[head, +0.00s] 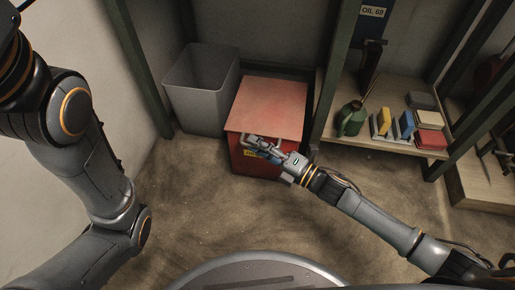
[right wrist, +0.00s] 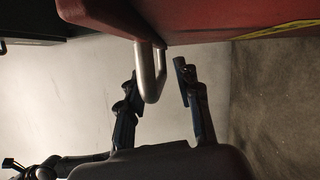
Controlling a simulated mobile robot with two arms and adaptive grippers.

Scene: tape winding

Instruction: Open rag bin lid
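The red rag bin (head: 266,108) stands on the floor with its flat lid down. A yellow label shows on its front. My right gripper (head: 258,147) is at the front edge of the lid. In the right wrist view a metal loop handle (right wrist: 150,72) sticks out from the red bin (right wrist: 200,18). The open fingers of my right gripper (right wrist: 158,80) stand on either side of the handle, with a gap on the right. In the head view my left arm is at the left; its gripper is out of the picture.
A grey open bin (head: 202,88) stands close to the left of the red bin. A shelf (head: 385,140) at the right holds a green can (head: 350,119) and several coloured blocks. A green post stands just right of the red bin. The floor in front is clear.

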